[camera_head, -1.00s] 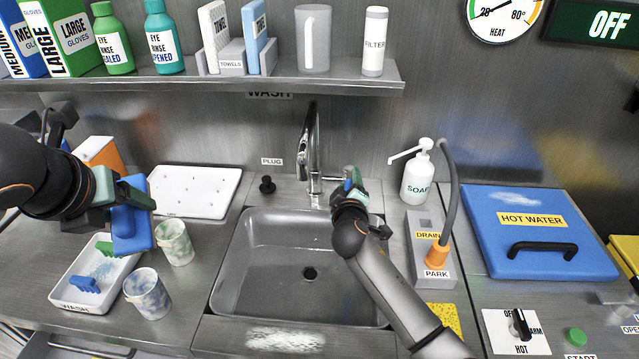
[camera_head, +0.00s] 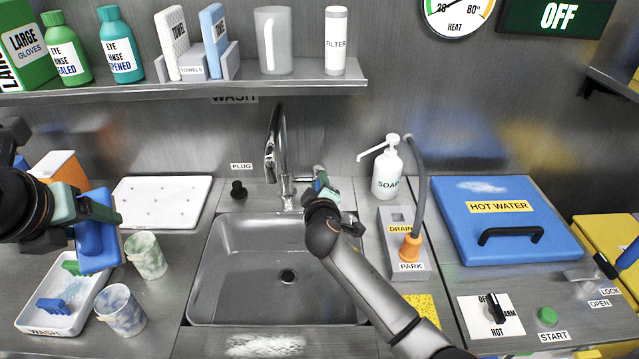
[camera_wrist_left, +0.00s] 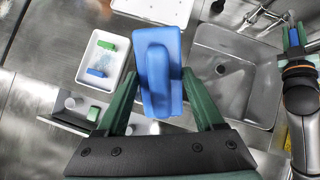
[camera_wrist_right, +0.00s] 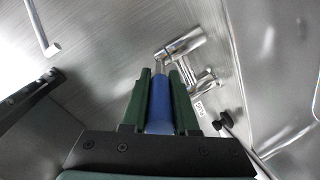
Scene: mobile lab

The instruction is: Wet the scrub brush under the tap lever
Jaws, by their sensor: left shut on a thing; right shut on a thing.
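My left gripper (camera_head: 88,208) is shut on the blue scrub brush (camera_head: 97,240). It holds the brush above the counter, left of the sink, near the white wash tray and cups. In the left wrist view the brush (camera_wrist_left: 158,75) shows its blue back and raised grip; its underside is hidden. The chrome tap (camera_head: 275,145) stands behind the sink (camera_head: 250,295). My right gripper (camera_head: 318,188) is shut on the blue tap lever, which shows between the fingers in the right wrist view (camera_wrist_right: 159,103). I see no water stream under the spout.
The wash tray (camera_head: 25,315) holds a blue and a green piece. Two marbled cups (camera_head: 147,255) stand between tray and sink. A soap bottle (camera_head: 387,172) and drain hose holder (camera_head: 397,235) stand right of the tap. A shelf (camera_head: 200,88) hangs above. The sink's left side is clear.

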